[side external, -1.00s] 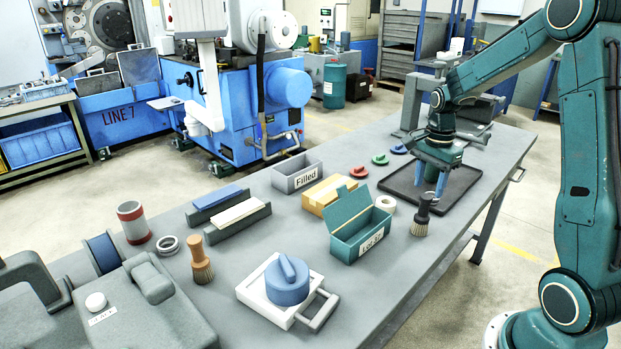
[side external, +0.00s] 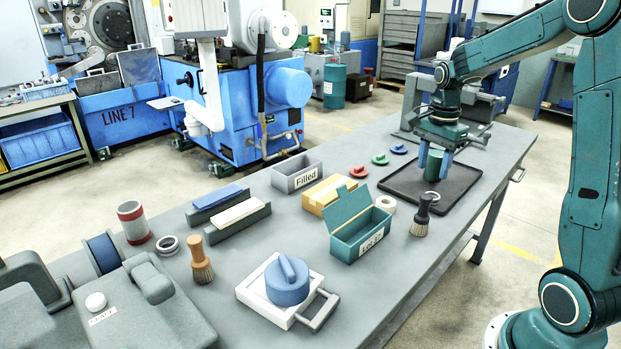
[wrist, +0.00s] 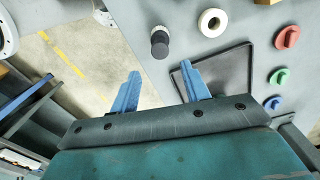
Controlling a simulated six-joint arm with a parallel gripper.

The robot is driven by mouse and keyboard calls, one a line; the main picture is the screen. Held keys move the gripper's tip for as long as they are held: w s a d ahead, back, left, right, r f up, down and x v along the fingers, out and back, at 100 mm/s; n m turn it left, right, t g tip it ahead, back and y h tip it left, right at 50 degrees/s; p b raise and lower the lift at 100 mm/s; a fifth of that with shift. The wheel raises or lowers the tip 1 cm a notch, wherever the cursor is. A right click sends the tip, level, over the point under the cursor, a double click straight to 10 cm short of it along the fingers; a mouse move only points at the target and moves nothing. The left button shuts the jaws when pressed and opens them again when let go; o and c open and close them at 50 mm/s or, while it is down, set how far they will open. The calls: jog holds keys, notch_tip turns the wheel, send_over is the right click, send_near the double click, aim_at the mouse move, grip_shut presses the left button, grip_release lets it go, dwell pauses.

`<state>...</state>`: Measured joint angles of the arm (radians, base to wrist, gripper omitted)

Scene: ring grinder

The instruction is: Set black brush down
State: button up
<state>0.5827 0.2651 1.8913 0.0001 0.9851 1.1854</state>
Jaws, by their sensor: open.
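The black brush (side external: 421,215) stands upright on the grey workbench, bristles down, just left of the dark tray's near edge. Its round handle top shows in the wrist view (wrist: 160,43), apart from the fingers. My gripper (side external: 434,165) is open above the dark tray (side external: 463,202), behind and above the brush. Its two blue fingers (wrist: 160,88) are spread in the wrist view, with nothing visible held between them. A dark green cylindrical shape shows between the fingers in the side view; I cannot tell what it is.
A green open box (side external: 345,240) and a white ring (side external: 386,204) are left of the brush. Red (side external: 358,171), green (side external: 380,159) and blue (side external: 398,149) knobs lie behind. A brown-handled brush (side external: 200,262) stands at left. The bench's near edge lies right of the black brush.

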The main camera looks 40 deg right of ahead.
jog(key=s+a+r+n+t, duration=0.1)
jog(key=s+a+r+n, duration=0.1)
jog(key=a+r+n, duration=0.3)
jog(key=s+a+r+n+t, duration=0.1)
jog(key=s+a+r+n, duration=0.25)
jog(key=a, duration=0.45)
jog(key=s+a+n+t, duration=0.3)
jog(key=s+a+n, duration=0.6)
jog(key=s+n, duration=0.1)
jog(key=shift+n+t, duration=0.3)
jog(key=shift+n, duration=0.55)
